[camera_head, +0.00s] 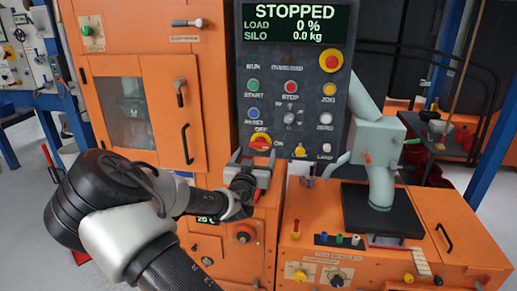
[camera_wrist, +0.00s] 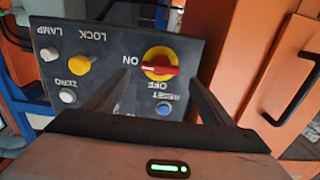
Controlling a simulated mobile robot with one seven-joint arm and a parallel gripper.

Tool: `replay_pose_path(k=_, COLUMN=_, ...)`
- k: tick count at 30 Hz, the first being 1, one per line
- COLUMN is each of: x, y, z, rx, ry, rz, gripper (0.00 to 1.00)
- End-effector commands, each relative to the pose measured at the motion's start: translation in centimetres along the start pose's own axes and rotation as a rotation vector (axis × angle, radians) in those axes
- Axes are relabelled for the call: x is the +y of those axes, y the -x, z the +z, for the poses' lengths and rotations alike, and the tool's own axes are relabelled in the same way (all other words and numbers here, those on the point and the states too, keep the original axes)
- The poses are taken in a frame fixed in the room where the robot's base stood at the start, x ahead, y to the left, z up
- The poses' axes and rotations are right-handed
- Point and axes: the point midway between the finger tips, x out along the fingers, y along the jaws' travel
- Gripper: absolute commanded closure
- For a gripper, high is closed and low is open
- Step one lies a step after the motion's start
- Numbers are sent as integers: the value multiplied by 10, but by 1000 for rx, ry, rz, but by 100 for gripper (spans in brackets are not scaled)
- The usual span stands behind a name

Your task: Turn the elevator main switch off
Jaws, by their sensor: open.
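The main switch (camera_head: 261,141) is a red rotary handle on a round yellow plate, low on the dark control panel (camera_head: 245,75). In the wrist view the switch (camera_wrist: 158,67) appears upside down. Its red handle lies roughly horizontal, in line with the ON label; the OFF label sits a quarter turn away. My gripper (camera_head: 253,157) is open and just below the switch in the head view. In the wrist view its two dark fingers (camera_wrist: 160,84) spread to either side of the switch's width. Nothing is between them, and I cannot tell the remaining distance to the handle.
The display (camera_head: 295,23) reads STOPPED, load 0 %, silo 0.0 kg. The blue RESET button (camera_head: 253,113) and yellow LOCK knob (camera_head: 299,151) sit close to the switch. A red emergency button (camera_head: 331,60) is higher up. An orange cabinet door with a handle (camera_head: 187,144) stands left.

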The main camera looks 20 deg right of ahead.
Motion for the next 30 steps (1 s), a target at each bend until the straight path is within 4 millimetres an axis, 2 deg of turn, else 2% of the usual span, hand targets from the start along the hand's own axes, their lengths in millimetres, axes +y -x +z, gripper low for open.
replay_pose_path(k=3, x=1, y=-23, z=0, rx=1, ry=0, rz=1, gripper=23)
replay_pose_path(k=9, x=0, y=-47, z=0, rx=0, ry=1, rz=0, gripper=23)
replay_pose_path(k=20, x=0, y=-53, z=0, rx=-1, ry=-1, rz=0, gripper=23)
replay_pose_path(k=21, x=0, y=-53, z=0, rx=-1, ry=-1, rz=0, gripper=25)
replay_pose_path(k=23, x=0, y=-53, z=0, rx=-1, ry=-1, rz=0, gripper=35)
replay_pose_path(k=28, x=0, y=-53, z=0, rx=-1, ry=-1, rz=0, gripper=64)
replay_pose_path(k=30, x=0, y=-53, z=0, rx=-1, ry=-1, rz=0, gripper=65)
